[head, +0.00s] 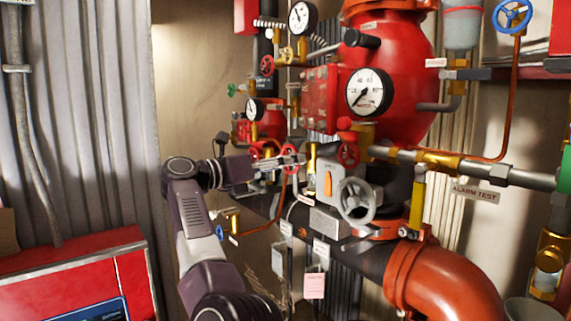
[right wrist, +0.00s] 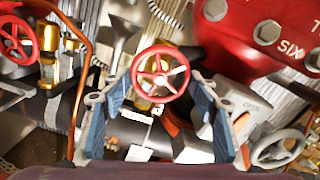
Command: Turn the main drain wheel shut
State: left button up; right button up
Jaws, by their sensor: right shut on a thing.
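A small red handwheel (right wrist: 160,73) with spokes is in the middle of the right wrist view. My right gripper (right wrist: 160,88) has its blue-padded fingers on either side of its rim and is shut on it. No label naming the main drain is readable. My left gripper is not in view.
A larger grey handwheel (head: 355,200) is right of the gripper. A copper pipe (right wrist: 83,85) and a second red wheel (right wrist: 16,40) are left of my fingers. A bolted red plate (right wrist: 262,65) is at upper right.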

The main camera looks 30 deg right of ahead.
jog(key=m, duration=0.5)
jog(key=shift+w+f+m, duration=0.15)
jog(key=shift+m, duration=0.55)
jog(key=o, duration=1.2)
jog(key=shift+c, duration=0.2)
jog(key=shift+a, duration=0.1)
jog(key=a, duration=1.1)
jog(key=shift+s+a, duration=0.35)
jog(key=shift+s, duration=0.1)
